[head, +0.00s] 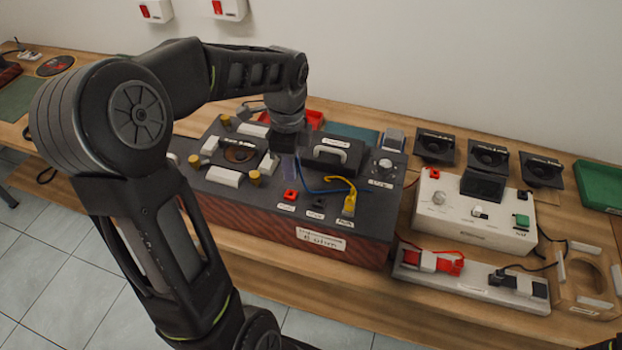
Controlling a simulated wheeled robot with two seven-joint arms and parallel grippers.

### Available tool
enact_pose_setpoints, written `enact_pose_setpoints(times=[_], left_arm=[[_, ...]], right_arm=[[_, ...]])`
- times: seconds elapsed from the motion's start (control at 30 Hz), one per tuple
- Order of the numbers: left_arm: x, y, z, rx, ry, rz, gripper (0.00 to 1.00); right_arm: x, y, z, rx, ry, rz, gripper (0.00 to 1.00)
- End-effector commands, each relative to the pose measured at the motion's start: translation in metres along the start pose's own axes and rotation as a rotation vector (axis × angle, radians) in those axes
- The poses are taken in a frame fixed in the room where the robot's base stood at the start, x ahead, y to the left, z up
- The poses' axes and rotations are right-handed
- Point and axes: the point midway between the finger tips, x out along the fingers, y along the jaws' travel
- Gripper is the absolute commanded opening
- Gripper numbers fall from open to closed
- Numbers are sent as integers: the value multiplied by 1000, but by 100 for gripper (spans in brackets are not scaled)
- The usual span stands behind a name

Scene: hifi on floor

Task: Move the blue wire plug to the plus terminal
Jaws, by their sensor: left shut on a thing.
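My left gripper (287,158) points down over the dark top of the amplifier-like box (345,232) with reddish front. It is shut, and the blue wire (325,191) runs from just below it to the right. The plug at that wire's end is mostly hidden between the fingers. A red terminal (290,196) sits just in front of the gripper, with a black terminal (317,207) to its right. Their small labels are too small to read. A yellow plug (349,206) with a yellow wire stands further right.
A black-handled block (330,152) and a knob (385,165) stand behind the terminals. A white control box (475,215) is to the right, with a grey strip (470,282) holding red and black connectors in front. A green tray (598,186) lies far right.

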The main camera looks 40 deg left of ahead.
Motion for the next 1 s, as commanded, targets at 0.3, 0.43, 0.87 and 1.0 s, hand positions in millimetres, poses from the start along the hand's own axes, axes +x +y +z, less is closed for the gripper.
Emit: enact_pose_setpoints(times=[0.3,0.43,0.87,1.0], left_arm=[[-16,4,4,114,0,20,0],[-16,4,4,113,0,20,0],[4,4,3,113,0,20,0],[17,5,3,114,0,21,0]], right_arm=[[3,2,0,3,0,2,36],[3,2,0,2,0,2,36],[18,6,-2,-1,4,-3,36],[26,8,-3,-3,7,-6,36]])
